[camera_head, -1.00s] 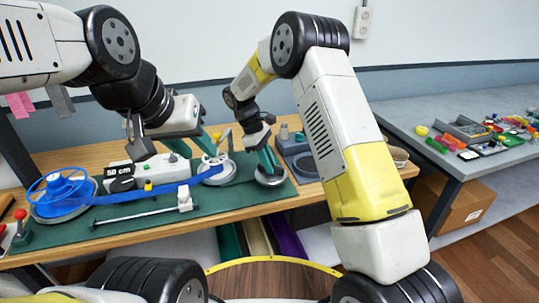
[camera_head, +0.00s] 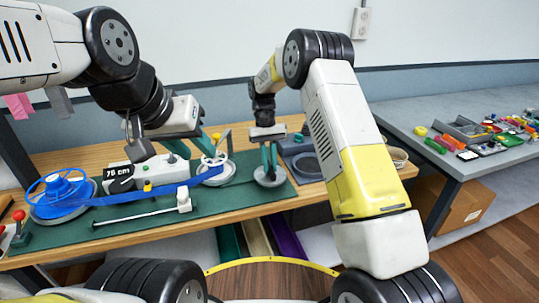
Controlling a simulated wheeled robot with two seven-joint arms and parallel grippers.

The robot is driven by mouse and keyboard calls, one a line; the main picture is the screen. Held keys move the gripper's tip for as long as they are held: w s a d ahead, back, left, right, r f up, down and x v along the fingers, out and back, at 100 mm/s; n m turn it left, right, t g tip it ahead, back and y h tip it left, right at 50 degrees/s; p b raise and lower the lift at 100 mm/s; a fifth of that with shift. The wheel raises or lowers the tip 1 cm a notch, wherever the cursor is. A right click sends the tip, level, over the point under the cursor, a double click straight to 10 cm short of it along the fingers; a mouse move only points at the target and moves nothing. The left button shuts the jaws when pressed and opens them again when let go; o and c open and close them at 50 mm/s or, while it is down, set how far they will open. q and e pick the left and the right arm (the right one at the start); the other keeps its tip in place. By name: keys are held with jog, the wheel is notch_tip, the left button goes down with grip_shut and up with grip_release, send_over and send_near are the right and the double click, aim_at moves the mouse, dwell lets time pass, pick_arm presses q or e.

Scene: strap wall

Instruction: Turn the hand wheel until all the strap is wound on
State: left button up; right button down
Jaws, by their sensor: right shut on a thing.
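The blue strap (camera_head: 140,195) runs from the blue spool (camera_head: 62,187) at the left to the white reel (camera_head: 214,172) in the middle of the green board. A small display (camera_head: 118,172) reads 75 cm. The round grey hand wheel (camera_head: 268,182) lies at the right end of the board. My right gripper (camera_head: 269,168) points down over it, its green fingers close together and shut on its handle, which they mostly hide. My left gripper (camera_head: 219,148) is above the white reel, its green fingers apart; what lies between them is partly hidden.
A thin rod (camera_head: 140,217) with a white block (camera_head: 184,198) lies along the board's front. A red-knobbed lever (camera_head: 19,218) stands at the left edge. The grey side table (camera_head: 450,172) holds small coloured parts.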

aim_at(279, 170)
jog(key=m+y, duration=0.1)
jog(key=m, duration=0.2)
jog(key=m+y, duration=0.1)
jog(key=m, duration=0.3)
jog(key=shift+d+y, duration=0.2)
jog(key=shift+y, duration=0.2)
jog(key=m+y, duration=0.1)
jog(key=m, duration=0.3)
jog(key=shift+s+t, duration=0.1)
jog(key=shift+t, duration=0.3)
jog(key=shift+d+m+t+y, duration=0.1)
jog(key=shift+m+t+y, duration=0.55)
jog(key=shift+m, duration=1.35)
jog(key=shift+s, duration=0.1)
jog(key=c, duration=1.4)
grip_release()
jog(key=v, duration=0.7)
jog(key=shift+r, duration=0.3)
